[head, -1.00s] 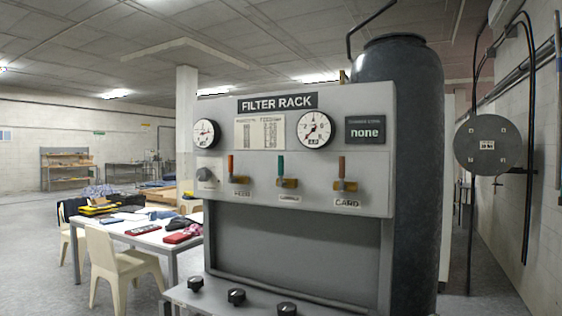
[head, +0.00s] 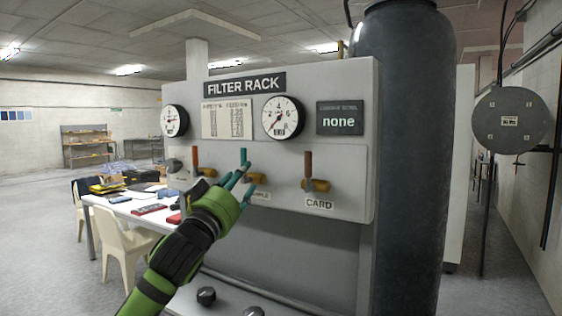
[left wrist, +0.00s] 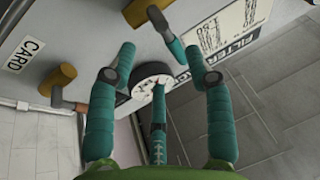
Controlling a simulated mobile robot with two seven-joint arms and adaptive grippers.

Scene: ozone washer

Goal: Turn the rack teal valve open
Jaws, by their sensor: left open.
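The teal valve (head: 243,157) is the middle of three levers on the filter rack's panel; its teal handle points up. My left gripper (head: 241,180) reaches up from the lower left, its teal fingers in front of and just below that handle, partly covering the valve body and its label. In the left wrist view my left gripper (left wrist: 162,72) is spread open, and the teal handle (left wrist: 176,47) and its brass body show between and beyond the fingers. I cannot tell whether a finger touches the handle. My right gripper is not in view.
An orange-handled valve (head: 195,158) is to the left and a brown-handled CARD valve (head: 312,170) to the right, both upright. Gauges (head: 284,118) and a display reading "none" (head: 340,119) sit above. Black knobs (head: 206,296) are on the ledge below.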

